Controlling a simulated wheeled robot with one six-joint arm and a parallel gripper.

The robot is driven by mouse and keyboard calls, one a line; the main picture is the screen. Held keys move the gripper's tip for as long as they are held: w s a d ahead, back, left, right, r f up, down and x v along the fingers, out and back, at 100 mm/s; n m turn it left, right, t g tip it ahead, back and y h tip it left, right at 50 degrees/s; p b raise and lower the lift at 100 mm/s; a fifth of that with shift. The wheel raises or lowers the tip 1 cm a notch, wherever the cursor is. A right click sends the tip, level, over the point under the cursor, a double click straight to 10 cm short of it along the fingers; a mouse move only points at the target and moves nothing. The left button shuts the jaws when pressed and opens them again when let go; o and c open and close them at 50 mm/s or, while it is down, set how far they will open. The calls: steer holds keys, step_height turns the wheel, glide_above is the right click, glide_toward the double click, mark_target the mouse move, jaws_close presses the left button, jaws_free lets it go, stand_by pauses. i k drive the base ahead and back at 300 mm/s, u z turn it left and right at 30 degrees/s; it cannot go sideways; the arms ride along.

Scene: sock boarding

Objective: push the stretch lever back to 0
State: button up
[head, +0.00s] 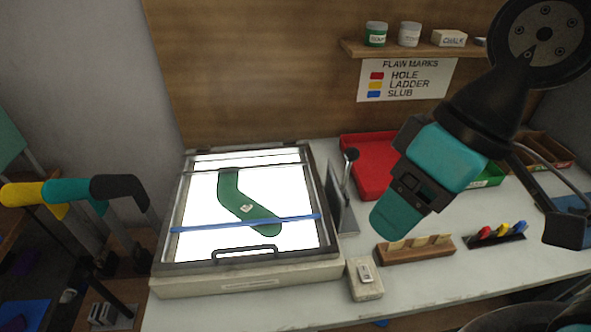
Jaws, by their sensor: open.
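The stretch lever (347,172) stands just right of the light box, with a dark ball knob on a thin metal stem. It rises from a slanted grey metal plate (341,207). The stem is close to upright, tipped slightly right at the top. No scale or 0 mark is readable. My gripper (392,216) is at the right, teal and black, pointing down and left above the table. It is apart from the lever, with a gap between them. Its jaws are open and nothing shows in them; the fingers overlap in this view.
The light box (238,270) holds a green sock (230,192) under a blue bar. A red tray (362,140) lies behind my gripper. A wooden block (416,252) with slots, a small white switch box (366,281) and a marker rack (496,242) sit in front.

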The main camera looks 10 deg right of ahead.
mark_target(352, 154)
steer(key=k, duration=1.3)
steer(key=z, duration=0.8)
steer(key=i, duration=1.7)
steer(key=u, duration=0.35)
